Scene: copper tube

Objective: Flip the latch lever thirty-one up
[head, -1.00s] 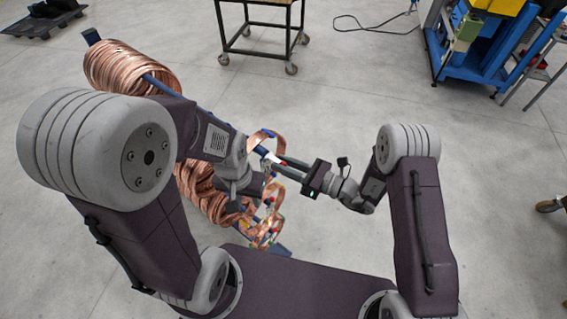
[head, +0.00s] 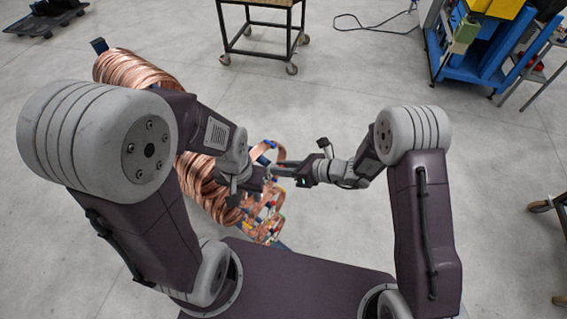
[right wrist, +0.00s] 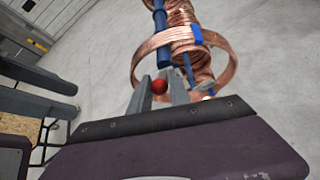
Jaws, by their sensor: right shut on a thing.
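A small red ball-shaped knob (right wrist: 158,86) shows between the fingers of my right gripper (right wrist: 162,90) in the right wrist view. The fingers are shut on it. No number can be read on it, and the lever below it is hidden. In the head view my right gripper (head: 284,170) reaches left to the near end of the copper assembly (head: 266,215). My left gripper (head: 250,188) is beside the same assembly, lower and to the left. Its fingertips are too hidden to tell how far apart they are.
A large copper coil (head: 135,68) on a blue bar extends to the upper left, partly behind my left arm. A copper ring (right wrist: 225,72) circles the bar beyond my right fingers. A wheeled cart (head: 262,38) stands at the back. The floor right of the assembly is clear.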

